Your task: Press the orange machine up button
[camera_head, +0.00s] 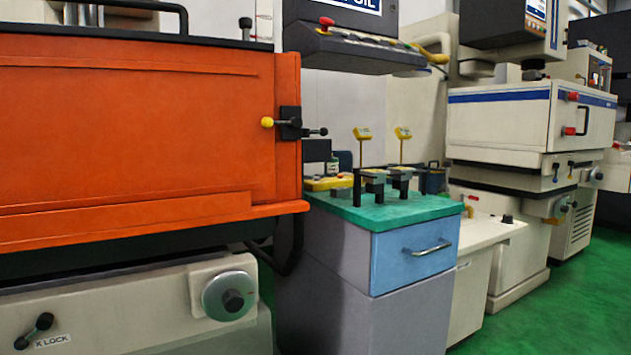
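The orange machine (130,130) fills the left of the head view. Its orange tank front carries a black latch (290,123) with a yellow knob (267,122). A dark control panel (355,55) hangs to the right of the orange tank. It has a red knob-like button (326,22) at its left end and a row of small controls along its top. I cannot tell which control is the up button; the labels are too small to read. Neither of my grippers shows in this view.
A grey cabinet (330,280) with a green top (400,211) and blue drawer (415,255) stands below the panel. Several small tools sit on it. A handwheel (229,295) juts out below the orange tank. A white machine (500,118) stands at right. Green floor (560,315) is clear at lower right.

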